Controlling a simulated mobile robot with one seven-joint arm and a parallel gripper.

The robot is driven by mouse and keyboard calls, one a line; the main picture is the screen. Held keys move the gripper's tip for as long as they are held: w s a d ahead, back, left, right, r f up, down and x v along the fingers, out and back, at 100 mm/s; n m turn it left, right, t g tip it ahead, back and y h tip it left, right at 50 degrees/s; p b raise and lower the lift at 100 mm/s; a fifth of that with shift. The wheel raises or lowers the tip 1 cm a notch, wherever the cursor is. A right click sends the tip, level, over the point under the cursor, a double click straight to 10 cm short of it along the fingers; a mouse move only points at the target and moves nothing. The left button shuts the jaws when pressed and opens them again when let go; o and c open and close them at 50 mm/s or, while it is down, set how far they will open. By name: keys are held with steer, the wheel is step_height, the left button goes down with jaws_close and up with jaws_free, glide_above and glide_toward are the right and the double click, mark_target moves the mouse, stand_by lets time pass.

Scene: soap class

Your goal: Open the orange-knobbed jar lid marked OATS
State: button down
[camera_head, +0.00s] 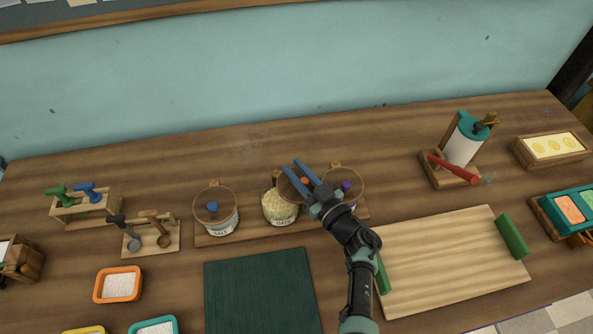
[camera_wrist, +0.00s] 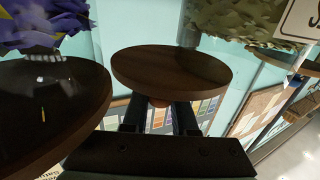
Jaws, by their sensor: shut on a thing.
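The OATS jar (camera_head: 280,212) is a clear jar of pale oats, second in a row on a wooden board. Its round brown lid (camera_head: 284,188) sits off to the right and back of the jar mouth, so oats show at the left. My gripper (camera_head: 291,165) reaches over the lid, its blue fingers shut on the orange knob (camera_head: 305,181). In the wrist view the lid (camera_wrist: 172,72) spans the middle, with the orange knob (camera_wrist: 160,103) between the fingers. A grey post (camera_wrist: 189,34) meets the lid edge there. My wrist hides part of the jar's right side.
The SALT jar (camera_head: 222,224) with a blue knob (camera_head: 212,207) stands left. A purple-knobbed lid (camera_head: 347,186) is close right of my gripper. A green mat (camera_head: 262,292) and cutting board (camera_head: 455,262) lie in front. The table behind is clear.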

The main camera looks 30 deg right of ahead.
steer(key=shift+a+f, duration=0.1)
steer(key=shift+a, duration=0.05)
steer(key=c, duration=0.7)
jaws_free()
steer(key=shift+s, duration=0.2)
steer(key=s+d+p, duration=0.1)
steer(key=s+d, duration=0.1)
steer(key=s, duration=0.9)
steer(key=shift+s+p, duration=0.3)
steer(key=shift+p, duration=0.1)
